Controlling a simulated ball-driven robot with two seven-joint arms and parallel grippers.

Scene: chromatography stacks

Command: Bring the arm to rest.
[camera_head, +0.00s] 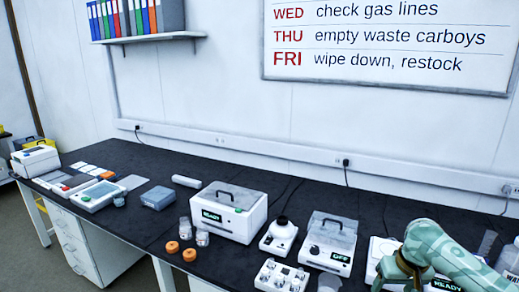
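My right arm (445,254) comes in at the lower right corner. Its pale green links bend over the right part of the dark bench, in front of a device with a lit READY display. I cannot make out any fingertips on it, so the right gripper does not show. My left arm and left gripper are out of view.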

